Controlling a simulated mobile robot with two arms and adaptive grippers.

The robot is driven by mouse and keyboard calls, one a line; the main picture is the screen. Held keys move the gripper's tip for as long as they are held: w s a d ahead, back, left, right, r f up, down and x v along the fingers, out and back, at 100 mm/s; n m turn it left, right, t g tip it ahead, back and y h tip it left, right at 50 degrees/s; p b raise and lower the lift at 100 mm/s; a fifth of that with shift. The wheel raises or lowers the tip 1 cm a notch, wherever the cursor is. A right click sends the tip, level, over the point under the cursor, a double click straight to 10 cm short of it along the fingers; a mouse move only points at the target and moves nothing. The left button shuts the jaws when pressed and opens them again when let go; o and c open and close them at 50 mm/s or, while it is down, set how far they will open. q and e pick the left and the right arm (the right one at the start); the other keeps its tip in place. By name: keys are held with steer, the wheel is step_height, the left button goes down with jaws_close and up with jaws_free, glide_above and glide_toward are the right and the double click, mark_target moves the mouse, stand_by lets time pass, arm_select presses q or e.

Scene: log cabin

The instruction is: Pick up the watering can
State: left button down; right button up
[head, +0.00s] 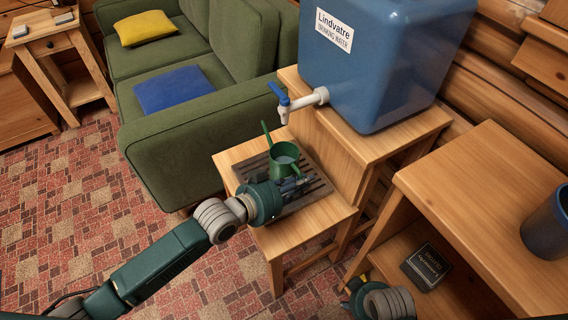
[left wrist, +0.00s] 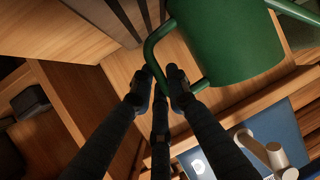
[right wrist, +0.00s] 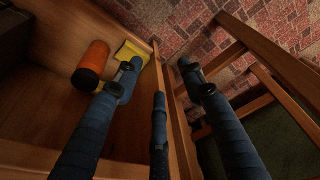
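The green watering can (head: 284,158) is upright at the dark slatted tray (head: 312,190) on a low wooden stand, below the white tap. I cannot tell whether it touches the slats. My left gripper (head: 297,184) is at its near side. In the left wrist view, the can's body (left wrist: 228,38) fills the top right, and the looped handle (left wrist: 152,48) passes between my left fingertips (left wrist: 160,80), which are closed in on it. My right gripper (right wrist: 160,68) is open and empty, low beside the shelf unit, mostly hidden in the head view.
A blue water container (head: 385,60) with a tap (head: 305,101) stands behind the can. A wooden shelf unit (head: 480,200) at right holds a blue cup (head: 548,222) and a dark box (head: 426,267). An orange cylinder (right wrist: 91,66) is near my right fingers. A green sofa (head: 190,130) stands left.

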arm_select(q)
steer(key=shift+r, duration=0.1)
steer(key=shift+r, duration=0.1)
steer(key=shift+r, duration=0.15)
arm_select(e)
steer(key=shift+w, duration=0.1)
arm_select(q)
steer(key=shift+a+r, duration=0.15)
steer(key=shift+r, duration=0.15)
step_height(320, 180, up, 6)
steer(key=shift+r+p, duration=0.1)
steer(key=shift+p, duration=1.05)
steer(key=s+a, duration=0.5)
steer(key=a, duration=0.3)
steer(key=s+a, duration=0.5)
steer(key=a, duration=0.4)
steer(key=shift+p, duration=0.35)
arm_select(e)
steer(key=s+f, duration=0.4)
steer(key=f, duration=0.5)
steer(key=shift+s+d+f+g, duration=0.15)
steer(key=shift+s+d+g, duration=0.1)
steer(key=shift+s+g, duration=0.05)
arm_select(q)
steer(key=shift+w, duration=0.1)
